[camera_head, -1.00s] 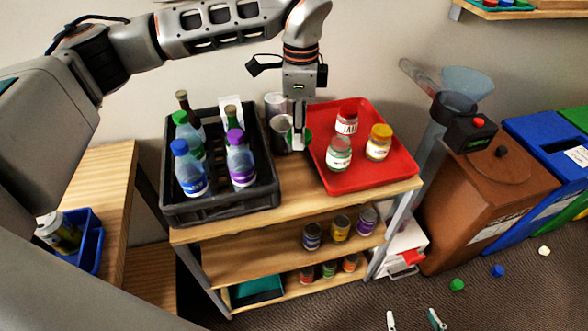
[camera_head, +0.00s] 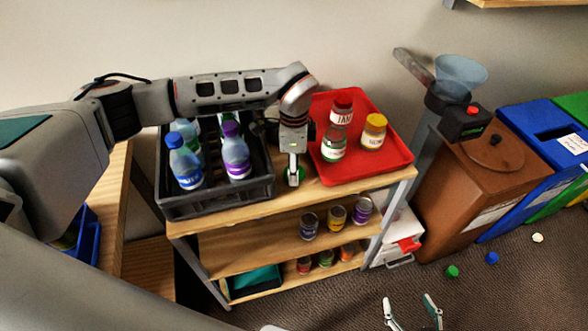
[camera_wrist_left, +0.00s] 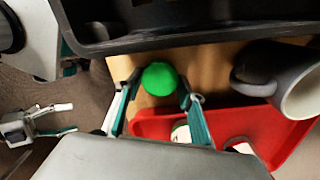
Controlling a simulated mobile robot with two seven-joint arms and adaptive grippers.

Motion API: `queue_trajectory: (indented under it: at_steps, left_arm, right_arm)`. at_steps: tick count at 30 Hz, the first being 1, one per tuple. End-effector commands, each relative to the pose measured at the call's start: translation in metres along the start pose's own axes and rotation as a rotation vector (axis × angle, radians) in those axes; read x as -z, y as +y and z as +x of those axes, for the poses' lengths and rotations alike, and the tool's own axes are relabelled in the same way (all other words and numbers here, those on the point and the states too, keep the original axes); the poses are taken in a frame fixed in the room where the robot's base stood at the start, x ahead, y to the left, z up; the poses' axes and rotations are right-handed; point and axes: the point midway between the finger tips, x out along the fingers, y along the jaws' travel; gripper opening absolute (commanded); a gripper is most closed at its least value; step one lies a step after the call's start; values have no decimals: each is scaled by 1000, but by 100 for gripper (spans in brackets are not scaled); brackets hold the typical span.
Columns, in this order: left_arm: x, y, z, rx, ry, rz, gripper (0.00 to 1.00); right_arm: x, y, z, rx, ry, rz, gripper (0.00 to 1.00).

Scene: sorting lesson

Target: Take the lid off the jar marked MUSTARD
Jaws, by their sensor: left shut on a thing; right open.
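The red tray (camera_head: 397,162) on the trolley top holds three jars. One has a red lid and a label that seems to read JAM (camera_head: 341,108), one has a yellow lid (camera_head: 373,132), and the front one looks lidless (camera_head: 333,145). The labels of the last two are too small to read surely. My left gripper (camera_head: 293,178) is shut on a round green lid (camera_wrist_left: 159,79), left of the tray and over the trolley's front part. The lid shows between the fingertips in the left wrist view. My right gripper (camera_head: 412,312) is open and empty, low over the floor.
A black crate (camera_head: 222,204) with several bottles stands left of my left gripper. A grey mug (camera_wrist_left: 255,80) is close by. The wooden trolley top (camera_head: 322,190) has a bare strip in front. Cans stand on lower shelves; bins stand at right.

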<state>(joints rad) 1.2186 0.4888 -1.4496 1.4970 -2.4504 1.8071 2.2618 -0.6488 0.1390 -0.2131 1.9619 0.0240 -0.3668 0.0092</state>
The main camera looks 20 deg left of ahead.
Motion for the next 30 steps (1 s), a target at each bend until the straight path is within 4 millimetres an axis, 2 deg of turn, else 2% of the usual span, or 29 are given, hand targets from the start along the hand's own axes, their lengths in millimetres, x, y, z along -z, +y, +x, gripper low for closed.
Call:
queue_trajectory:
  at_steps: [3, 14, 15, 16, 26, 30]
  left_arm:
    - [0, 0, 10, 0, 0, -1, 13]
    - [0, 0, 14, 0, 0, 0, 13]
    - [0, 0, 13, 0, 0, 0, 46]
    - [0, 0, 13, 0, 0, 0, 54]
    - [0, 0, 12, 0, 0, 0, 55]
    - [0, -1, 4, 2, 1, 0, 55]
  right_arm:
    - [0, 0, 0, 0, 0, 0, 64]
    - [-2, 0, 1, 0, -1, 0, 64]
    - [-1, 0, 1, 0, -1, 0, 64]
    - [-1, 0, 1, 0, -1, 0, 64]
    - [-1, 0, 1, 0, -1, -1, 64]
    - [0, 0, 0, -1, -1, -1, 64]
